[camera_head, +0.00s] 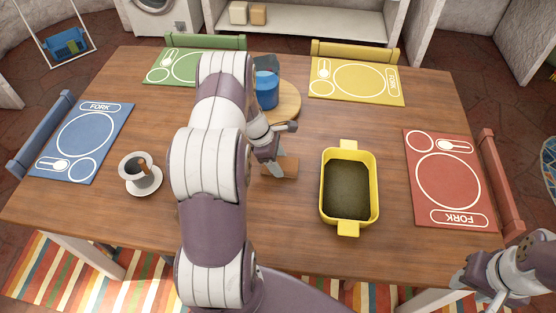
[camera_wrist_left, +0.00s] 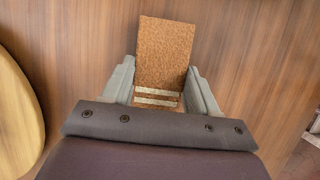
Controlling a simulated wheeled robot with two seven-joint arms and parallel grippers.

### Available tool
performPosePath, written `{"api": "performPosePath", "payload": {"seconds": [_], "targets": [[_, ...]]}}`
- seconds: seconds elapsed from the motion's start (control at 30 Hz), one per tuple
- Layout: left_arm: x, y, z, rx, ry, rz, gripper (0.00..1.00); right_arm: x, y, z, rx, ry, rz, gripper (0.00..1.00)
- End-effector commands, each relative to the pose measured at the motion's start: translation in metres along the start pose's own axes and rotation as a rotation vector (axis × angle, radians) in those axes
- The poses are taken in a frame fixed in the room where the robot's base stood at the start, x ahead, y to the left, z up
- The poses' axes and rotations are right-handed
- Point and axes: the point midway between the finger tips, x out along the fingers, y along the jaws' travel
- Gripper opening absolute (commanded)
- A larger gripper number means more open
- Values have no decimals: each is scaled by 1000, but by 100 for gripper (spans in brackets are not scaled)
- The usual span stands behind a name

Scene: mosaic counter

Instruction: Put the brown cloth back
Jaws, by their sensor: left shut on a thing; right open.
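The brown cloth (camera_wrist_left: 165,52) is a flat, rough-textured rectangle with pale stripes near one end. In the left wrist view its striped end lies between the fingers of my left gripper (camera_wrist_left: 162,82), which is shut on it. In the head view part of the cloth (camera_head: 284,167) shows beside my left gripper (camera_head: 281,150), over the middle of the table. I cannot tell whether the cloth touches the wood. My right gripper (camera_head: 492,292) is open and empty at the lower right, by the table's front right corner.
A yellow baking dish (camera_head: 350,190) stands right of the cloth. A round wooden board (camera_head: 288,103) with a blue container (camera_head: 266,88) is behind my left gripper. A cup on a saucer (camera_head: 141,180) stands left. Blue, green, yellow and red placemats lie around the edges. Bare wood lies between.

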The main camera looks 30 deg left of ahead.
Motion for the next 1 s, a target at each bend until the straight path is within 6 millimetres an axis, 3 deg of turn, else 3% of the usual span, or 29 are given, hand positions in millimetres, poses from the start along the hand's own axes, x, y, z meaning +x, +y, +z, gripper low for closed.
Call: {"api": "performPosePath", "payload": {"seconds": [0.1, 0.13, 0.2, 0.43, 0.57, 0.9, 1.0], "targets": [[4, 0, -2, 0, 0, 0, 35, 3, 0, 0, 0, 0, 0, 43], [3, 0, -1, 0, 0, 0, 69, 2, 0, 0, 0, 0, 0, 43], [3, 0, -1, 0, 0, 0, 84, 2, 0, 0, 0, 0, 0, 43], [2, 0, -1, 0, 0, 0, 84, 2, 0, 0, 0, 0, 0, 43], [-8, 1, 0, 0, -1, 2, 84, 0, 0, 0, 0, 0, 0, 43], [-93, 1, 0, -1, 1, 4, 84, 1, 0, 0, 0, 0, 0, 43], [-110, 0, 0, 0, 0, 2, 84, 1, 0, 0, 0, 0, 0, 43]]}}
